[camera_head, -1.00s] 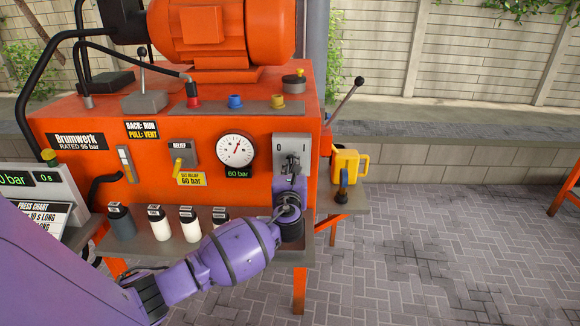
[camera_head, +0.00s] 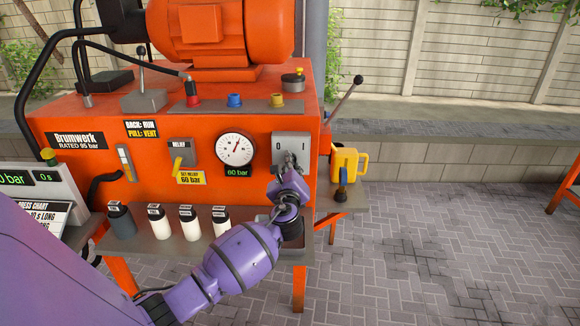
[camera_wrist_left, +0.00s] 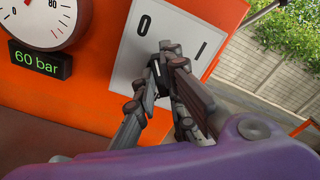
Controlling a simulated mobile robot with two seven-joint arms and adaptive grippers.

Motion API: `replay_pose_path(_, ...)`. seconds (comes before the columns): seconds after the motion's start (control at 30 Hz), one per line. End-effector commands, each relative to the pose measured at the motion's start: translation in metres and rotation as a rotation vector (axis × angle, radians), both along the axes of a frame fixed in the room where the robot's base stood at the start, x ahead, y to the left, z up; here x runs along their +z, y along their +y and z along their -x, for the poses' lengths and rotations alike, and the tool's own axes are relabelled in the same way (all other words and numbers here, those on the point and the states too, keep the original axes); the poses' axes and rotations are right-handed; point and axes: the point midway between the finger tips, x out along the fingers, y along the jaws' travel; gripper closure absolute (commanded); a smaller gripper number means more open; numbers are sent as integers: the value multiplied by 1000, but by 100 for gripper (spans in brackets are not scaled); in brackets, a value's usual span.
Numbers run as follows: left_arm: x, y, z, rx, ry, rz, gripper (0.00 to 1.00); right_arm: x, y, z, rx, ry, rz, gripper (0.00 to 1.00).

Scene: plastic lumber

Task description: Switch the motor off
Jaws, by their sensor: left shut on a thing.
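The motor switch is a pale grey plate (camera_head: 292,139) on the right of the orange machine's front, marked 0 at left and I at right. The plate also shows in the wrist view (camera_wrist_left: 172,22). My left gripper (camera_head: 287,164) is at the plate's lower middle, its fingers closed on the switch knob, which they mostly hide. In the wrist view the fingers (camera_wrist_left: 163,68) meet below and between the two marks. The knob's exact pointing is hard to tell. The orange motor (camera_head: 225,32) sits on top of the machine. My right gripper is not in view.
A pressure gauge (camera_head: 235,149) with a 60 bar display and a yellow relief lever (camera_head: 178,165) are left of the switch. Several bottles (camera_head: 161,222) stand on the shelf below. A yellow mug-like thing (camera_head: 345,163) and a black-knobbed lever (camera_head: 344,98) are at the right.

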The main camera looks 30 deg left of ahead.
Motion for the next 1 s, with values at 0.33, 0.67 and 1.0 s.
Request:
replay_pose_path(0.33, 0, 0, 0, 0, -6, 9, 100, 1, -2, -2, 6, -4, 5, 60)
replay_pose_path(0.67, 0, 0, 0, 0, -5, 9, 71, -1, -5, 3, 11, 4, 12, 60)
replay_pose_path(1.0, -1, -5, 8, 0, -4, 8, 71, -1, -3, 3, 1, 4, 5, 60)
